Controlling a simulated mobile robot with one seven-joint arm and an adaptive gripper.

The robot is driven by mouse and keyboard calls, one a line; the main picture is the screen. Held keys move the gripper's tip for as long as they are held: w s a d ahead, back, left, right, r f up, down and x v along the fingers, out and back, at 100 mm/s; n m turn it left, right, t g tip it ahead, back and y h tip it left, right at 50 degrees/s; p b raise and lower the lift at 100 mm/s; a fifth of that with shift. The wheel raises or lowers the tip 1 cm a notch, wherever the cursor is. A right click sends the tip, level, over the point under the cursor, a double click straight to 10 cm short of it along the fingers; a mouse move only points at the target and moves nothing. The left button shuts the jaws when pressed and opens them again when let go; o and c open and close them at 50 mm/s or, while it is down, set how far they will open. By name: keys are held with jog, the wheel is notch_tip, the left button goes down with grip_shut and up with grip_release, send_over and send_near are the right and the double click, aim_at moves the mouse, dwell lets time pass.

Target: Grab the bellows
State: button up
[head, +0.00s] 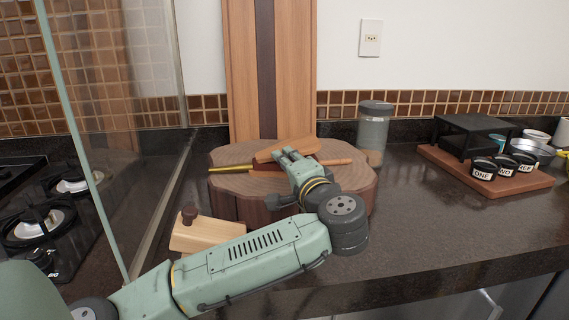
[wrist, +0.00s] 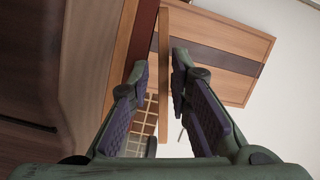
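The bellows (head: 305,147) lies on a round wood stump (head: 230,182) in the head view. It has a brown wooden body, handles toward the right and a thin gold nozzle pointing left. My gripper (head: 287,156) reaches over the stump at the bellows and hides part of its middle. In the wrist view, my gripper's two purple-padded fingers (wrist: 160,72) are apart. A thin light-wood strip (wrist: 164,38), apparently an edge of the bellows, stands between them. I see gaps beside the strip, but contact deeper down cannot be told.
A tall striped board (head: 268,70) stands behind the stump. A glass jar (head: 373,130) is to its right, and a wooden block with a knob (head: 206,234) is front left. A glass panel (head: 120,120) and stove are left. Counter at the right front is clear.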

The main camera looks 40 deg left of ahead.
aim_at(276, 146)
jog(key=p+x, duration=0.1)
jog(key=x, duration=0.2)
jog(key=p+x, duration=0.1)
jog(key=shift+w+a+r+p, duration=0.15)
jog(key=shift+w+r+p, duration=0.15)
jog(key=shift+w+r, duration=0.05)
jog(key=shift+w+a+f, duration=0.15)
jog(key=shift+a, duration=0.1)
jog(key=shift+c, duration=0.2)
grip_shut()
